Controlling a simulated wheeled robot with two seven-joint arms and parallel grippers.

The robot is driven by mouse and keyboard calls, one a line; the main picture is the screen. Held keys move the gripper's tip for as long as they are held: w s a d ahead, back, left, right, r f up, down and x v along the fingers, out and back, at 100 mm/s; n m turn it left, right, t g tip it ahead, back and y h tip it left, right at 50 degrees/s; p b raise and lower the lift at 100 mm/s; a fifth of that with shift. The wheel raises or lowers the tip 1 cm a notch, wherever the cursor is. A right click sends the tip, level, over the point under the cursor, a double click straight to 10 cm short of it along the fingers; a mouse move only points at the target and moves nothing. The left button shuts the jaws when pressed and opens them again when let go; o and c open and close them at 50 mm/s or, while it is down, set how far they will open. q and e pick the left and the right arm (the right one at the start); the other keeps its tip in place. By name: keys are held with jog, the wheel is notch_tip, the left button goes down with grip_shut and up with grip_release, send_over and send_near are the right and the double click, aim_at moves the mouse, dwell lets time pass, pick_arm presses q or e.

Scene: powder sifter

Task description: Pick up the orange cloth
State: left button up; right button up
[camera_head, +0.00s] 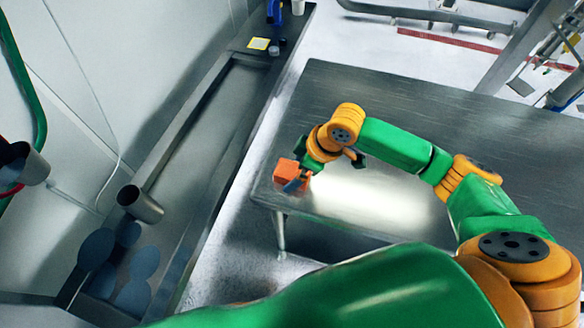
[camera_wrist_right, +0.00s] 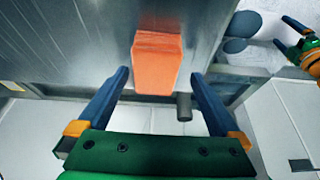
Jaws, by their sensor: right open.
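The orange cloth (camera_head: 288,173) is a folded, block-like bundle at the near left corner of the metal table (camera_head: 400,98). It also shows in the right wrist view (camera_wrist_right: 157,62), beside the table edge. My right gripper (camera_head: 299,182) is at the cloth and partly covers it in the head view. In the right wrist view its two blue fingers (camera_wrist_right: 160,77) are spread, with the cloth between their tips in the picture. Whether they touch it is unclear. A small green and orange part of my left arm with its gripper (camera_wrist_right: 288,36) shows at the upper right of that view.
A long metal trough (camera_head: 222,110) runs along the left, with a gap of floor between it and the table. A metal cup (camera_head: 140,204) and several blue-grey round pieces (camera_head: 96,248) are at its near end. The rest of the tabletop is clear.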

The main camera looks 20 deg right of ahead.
aim_at(294, 170)
jog(key=shift+x, duration=1.1)
jog(key=shift+w+f, duration=0.3)
jog(key=shift+w, duration=0.15)
jog(key=c, duration=0.3)
jog(key=shift+s+r, duration=0.2)
jog(key=shift+s, duration=0.05)
jog(key=c, duration=1.1)
pick_arm(q)
jog(key=shift+w, duration=0.4)
pick_arm(e)
jog(key=shift+w, duration=0.1)
jog(key=shift+w, duration=0.1)
